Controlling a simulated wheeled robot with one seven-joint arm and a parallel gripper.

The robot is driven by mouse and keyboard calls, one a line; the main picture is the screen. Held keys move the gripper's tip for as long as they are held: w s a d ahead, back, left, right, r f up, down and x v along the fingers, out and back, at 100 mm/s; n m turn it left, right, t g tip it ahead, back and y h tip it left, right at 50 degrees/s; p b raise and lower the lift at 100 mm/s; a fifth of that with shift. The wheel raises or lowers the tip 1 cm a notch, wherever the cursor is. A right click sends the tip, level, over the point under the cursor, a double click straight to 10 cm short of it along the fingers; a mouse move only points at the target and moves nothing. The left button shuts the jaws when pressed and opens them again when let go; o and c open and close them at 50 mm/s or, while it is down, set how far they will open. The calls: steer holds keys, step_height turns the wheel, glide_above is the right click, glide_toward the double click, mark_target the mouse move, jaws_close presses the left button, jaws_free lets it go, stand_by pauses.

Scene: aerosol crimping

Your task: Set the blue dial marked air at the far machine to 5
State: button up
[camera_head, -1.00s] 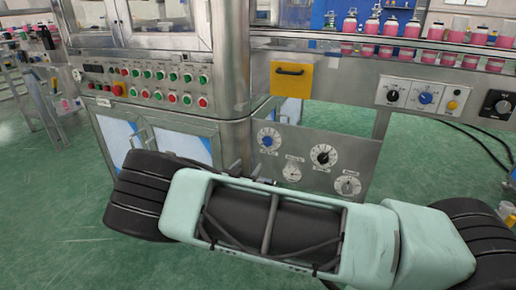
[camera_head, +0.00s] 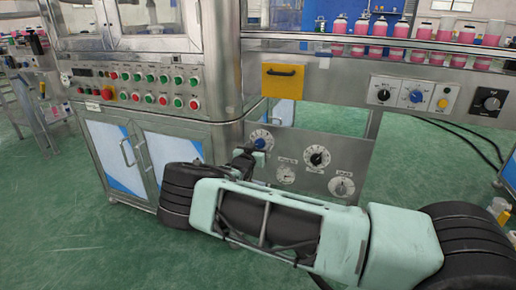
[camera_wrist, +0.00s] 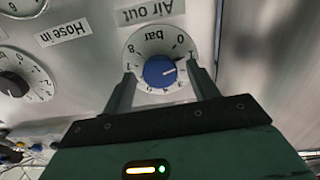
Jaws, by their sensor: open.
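The blue dial (camera_wrist: 160,71) labelled "Air Out" sits on a white round scale marked "bar", seen upside down in the wrist view. It also shows in the head view, at the upper left of the lower steel panel (camera_head: 260,143). My gripper (camera_wrist: 160,76) is open, one finger on each side of the dial. I cannot tell whether the fingers touch it. The fingers and gripper body hide part of the scale. In the head view my gripper (camera_head: 246,156) is at that dial, partly covering the scale.
A black dial (camera_head: 316,156) and smaller gauges share the panel. Another blue dial (camera_head: 417,96) is on the conveyor's control box to the right. A button panel (camera_head: 140,88) and a yellow plate (camera_head: 283,81) are nearby. Pink bottles (camera_head: 380,50) line the conveyor.

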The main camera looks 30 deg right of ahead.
steer(key=shift+w+d, duration=0.1)
steer(key=shift+d, duration=0.05)
steer(key=c, duration=1)
